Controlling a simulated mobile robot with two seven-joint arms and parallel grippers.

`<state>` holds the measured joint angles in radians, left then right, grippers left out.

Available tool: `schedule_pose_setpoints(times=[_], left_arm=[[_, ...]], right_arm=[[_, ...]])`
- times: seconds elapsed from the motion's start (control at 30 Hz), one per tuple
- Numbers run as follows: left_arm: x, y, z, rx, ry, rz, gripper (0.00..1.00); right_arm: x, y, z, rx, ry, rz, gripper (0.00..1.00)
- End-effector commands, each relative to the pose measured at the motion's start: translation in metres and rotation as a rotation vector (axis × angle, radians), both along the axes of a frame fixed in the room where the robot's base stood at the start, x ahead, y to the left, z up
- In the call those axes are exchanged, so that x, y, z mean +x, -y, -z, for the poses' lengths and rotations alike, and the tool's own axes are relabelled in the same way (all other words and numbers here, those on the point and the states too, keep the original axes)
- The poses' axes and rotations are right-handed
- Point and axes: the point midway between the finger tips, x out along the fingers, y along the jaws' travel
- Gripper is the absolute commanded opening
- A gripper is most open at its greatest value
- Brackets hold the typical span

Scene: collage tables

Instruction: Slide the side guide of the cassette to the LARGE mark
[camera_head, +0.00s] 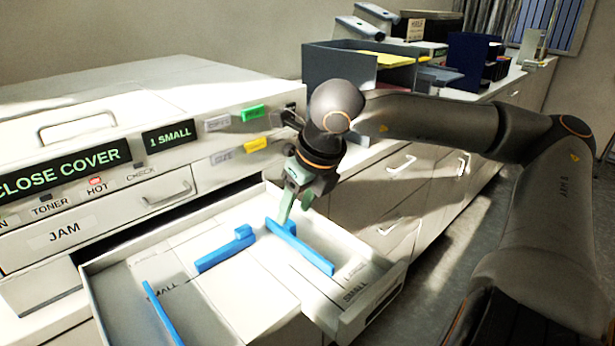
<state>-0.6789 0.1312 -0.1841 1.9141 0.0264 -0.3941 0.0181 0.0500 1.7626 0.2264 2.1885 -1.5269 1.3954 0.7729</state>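The cassette (366,307) is a pale open tray pulled out of the printer. Inside it are three blue pieces: a long guide on the right (300,247), a shorter stepped guide in the middle (226,252) and a thin guide at the front left (162,314). A LARGE mark (354,269) and a SMALL mark (355,291) show near the right wall. Another SMALL mark (162,289) is at left. My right gripper (294,208) has green fingers pointing down at the right guide's far end; contact and finger gap are unclear. My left gripper is out of view.
The printer (120,105) stands behind the cassette, with a CLOSE COVER display (62,172), a 1 SMALL display (168,134) and a JAM drawer (100,220). White cabinets (400,190) and a dark paper tray (350,65) are to the right.

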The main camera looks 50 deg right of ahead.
Motion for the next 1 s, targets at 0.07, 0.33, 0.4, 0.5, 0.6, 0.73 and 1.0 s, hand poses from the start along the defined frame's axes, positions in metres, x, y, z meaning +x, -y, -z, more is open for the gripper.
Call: schedule_pose_setpoints(times=[0.07, 0.33, 0.4, 0.5, 0.6, 0.73, 1.0], left_arm=[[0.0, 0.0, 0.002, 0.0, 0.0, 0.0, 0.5], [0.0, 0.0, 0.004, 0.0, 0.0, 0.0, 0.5], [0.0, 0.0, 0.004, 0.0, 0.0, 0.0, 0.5], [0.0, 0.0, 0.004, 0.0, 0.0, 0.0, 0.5], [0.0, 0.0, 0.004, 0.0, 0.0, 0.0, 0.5], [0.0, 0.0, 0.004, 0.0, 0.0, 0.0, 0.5], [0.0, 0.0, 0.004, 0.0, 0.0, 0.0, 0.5]], right_arm=[[-0.006, -0.001, -0.015, -0.001, 0.007, 0.0, 0.53], [-0.026, -0.002, -0.065, -0.003, 0.005, 0.002, 0.53], [-0.03, -0.002, -0.072, -0.004, 0.003, 0.002, 0.53], [-0.032, -0.003, -0.079, -0.001, 0.002, 0.003, 0.53], [-0.034, -0.003, -0.081, 0.0, 0.0, 0.002, 0.53], [-0.034, -0.003, -0.081, -0.001, 0.0, 0.001, 0.53], [-0.034, -0.003, -0.081, -0.001, 0.0, 0.001, 0.53]])
